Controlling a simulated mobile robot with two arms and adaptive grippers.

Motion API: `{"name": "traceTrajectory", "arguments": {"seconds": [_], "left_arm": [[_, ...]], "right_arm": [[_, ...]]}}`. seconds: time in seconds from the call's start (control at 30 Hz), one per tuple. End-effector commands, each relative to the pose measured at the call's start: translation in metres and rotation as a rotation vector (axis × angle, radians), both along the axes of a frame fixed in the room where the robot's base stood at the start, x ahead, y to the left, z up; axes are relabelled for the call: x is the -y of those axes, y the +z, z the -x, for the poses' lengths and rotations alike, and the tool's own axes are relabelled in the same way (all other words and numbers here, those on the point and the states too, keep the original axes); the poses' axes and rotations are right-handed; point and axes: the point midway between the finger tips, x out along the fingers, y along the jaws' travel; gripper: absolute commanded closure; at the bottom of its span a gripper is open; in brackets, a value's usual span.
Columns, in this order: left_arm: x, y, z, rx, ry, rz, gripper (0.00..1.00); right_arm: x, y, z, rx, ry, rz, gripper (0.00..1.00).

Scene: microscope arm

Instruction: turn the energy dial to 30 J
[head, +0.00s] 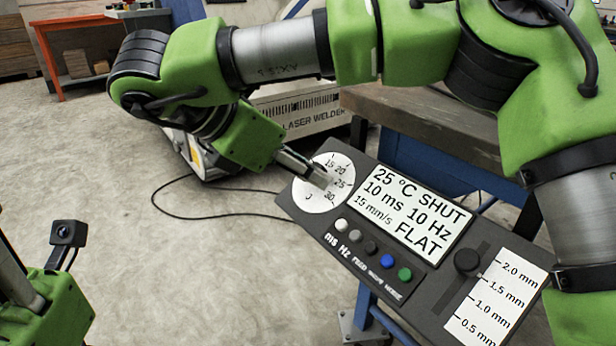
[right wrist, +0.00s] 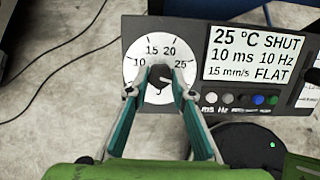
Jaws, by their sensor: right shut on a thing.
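The energy dial (head: 312,201) is a white round face on the dark control panel, marked 15, 20, 25, 30 and J in the head view. In the right wrist view the dial face (right wrist: 157,38) shows 10, 15, 20 and 25; its lower part is hidden by my fingers. My right gripper (head: 319,178) reaches the dial from the upper left. In the right wrist view its two teal fingers (right wrist: 160,86) are shut on the dark dial knob (right wrist: 160,73). I cannot tell surely where the knob points. My left gripper's fingers are not in view.
The panel has a white display (head: 418,214), several small buttons (head: 388,261), and a black slider knob (head: 467,261) beside a mm scale (head: 497,298). A laser welder box (head: 305,112) stands behind on the floor. A dark cable (head: 200,216) lies on the open floor at left.

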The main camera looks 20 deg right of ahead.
Motion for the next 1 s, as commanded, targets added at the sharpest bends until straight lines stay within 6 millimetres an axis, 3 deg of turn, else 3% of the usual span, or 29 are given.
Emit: {"name": "traceTrajectory", "arguments": {"seconds": [0.8,0.83,0.9,1.0], "left_arm": [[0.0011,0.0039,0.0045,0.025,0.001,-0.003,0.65],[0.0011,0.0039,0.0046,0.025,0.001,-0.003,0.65],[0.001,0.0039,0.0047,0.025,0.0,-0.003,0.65],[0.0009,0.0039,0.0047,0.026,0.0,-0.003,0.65]], "right_arm": [[-0.0011,-0.0004,-0.0007,0.067,-0.103,-0.028,0.99],[-0.0011,-0.0004,-0.0007,0.067,-0.103,-0.028,0.75],[-0.001,-0.0005,-0.0007,0.067,-0.103,-0.028,0.61],[-0.0009,-0.0004,-0.0007,0.067,-0.102,-0.026,0.61]]}}
